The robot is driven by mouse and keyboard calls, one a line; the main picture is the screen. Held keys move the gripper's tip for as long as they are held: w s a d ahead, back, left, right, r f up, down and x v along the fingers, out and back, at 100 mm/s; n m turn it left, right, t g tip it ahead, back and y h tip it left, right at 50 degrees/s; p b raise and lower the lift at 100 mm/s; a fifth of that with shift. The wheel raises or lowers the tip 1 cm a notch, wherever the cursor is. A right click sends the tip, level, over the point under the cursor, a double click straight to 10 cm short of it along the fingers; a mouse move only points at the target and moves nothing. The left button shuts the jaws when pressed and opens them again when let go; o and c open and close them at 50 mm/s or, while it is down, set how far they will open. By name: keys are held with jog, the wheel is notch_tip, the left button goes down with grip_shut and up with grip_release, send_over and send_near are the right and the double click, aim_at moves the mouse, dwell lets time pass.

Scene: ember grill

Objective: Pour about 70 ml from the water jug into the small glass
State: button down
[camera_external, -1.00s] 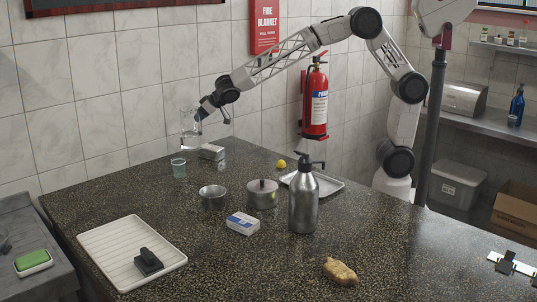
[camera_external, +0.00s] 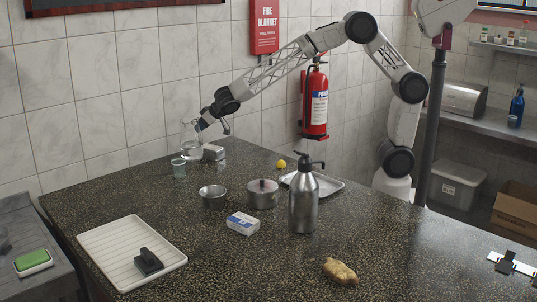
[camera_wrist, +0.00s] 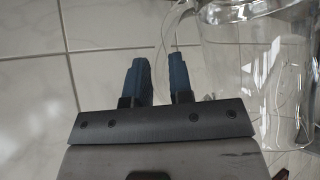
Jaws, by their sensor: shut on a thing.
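The clear glass water jug (camera_external: 190,142) is at the far left of the dark counter in the external view, roughly upright, with water in its lower part. My gripper (camera_external: 199,125) is shut on the jug's handle. The jug (camera_wrist: 262,65) and the blue fingers of my gripper (camera_wrist: 162,80) also show in the wrist view, where the handle runs by the fingertips. The small glass (camera_external: 179,168) stands on the counter just below and in front of the jug. It looks pale greenish. Whether the jug touches the counter is unclear.
A metal bowl (camera_external: 212,196), a lidded pot (camera_external: 262,193), a blue-white box (camera_external: 243,223) and a steel pump bottle (camera_external: 303,200) stand nearer the front. A white tray (camera_external: 110,245) lies at front left.

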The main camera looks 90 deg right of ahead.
aim_at(192, 120)
jog(key=a+r+h, duration=0.1)
jog(key=a+r+n+h, duration=0.1)
jog(key=r, duration=0.1)
jog(key=a+r+n+h, duration=0.1)
jog(key=a+r+h, duration=0.1)
jog(key=shift+w+r+g, duration=0.1)
jog(key=shift+w+g, duration=0.2)
jog(key=shift+w, duration=0.1)
jog(key=shift+w+a+r+n+h, duration=0.1)
jog(key=shift+a+r+n+h, duration=0.15)
jog(key=shift+a+h, duration=0.25)
jog(key=shift+w+a+r+n+h, duration=0.1)
jog(key=shift+a+n+h, duration=0.3)
jog(key=shift+a, duration=0.15)
jog(key=shift+w+a+r+n+h, duration=0.15)
jog(key=shift+a+n+h, duration=0.2)
jog(key=shift+a+h, duration=0.2)
jog(key=shift+a+n+h+b, duration=0.3)
jog(key=shift+a+h, duration=0.1)
jog(key=shift+h, duration=0.25)
jog(key=shift+w+a+r+n+h, duration=0.15)
jog(key=shift+a+r+n+h, duration=0.1)
jog(key=shift+a+n+h, duration=0.2)
jog(key=shift+a+r, duration=0.2)
jog(key=shift+w+a+n+h+b, duration=0.2)
jog(key=shift+a+n+h+b, duration=0.35)
jog(key=shift+a+h+b, duration=0.4)
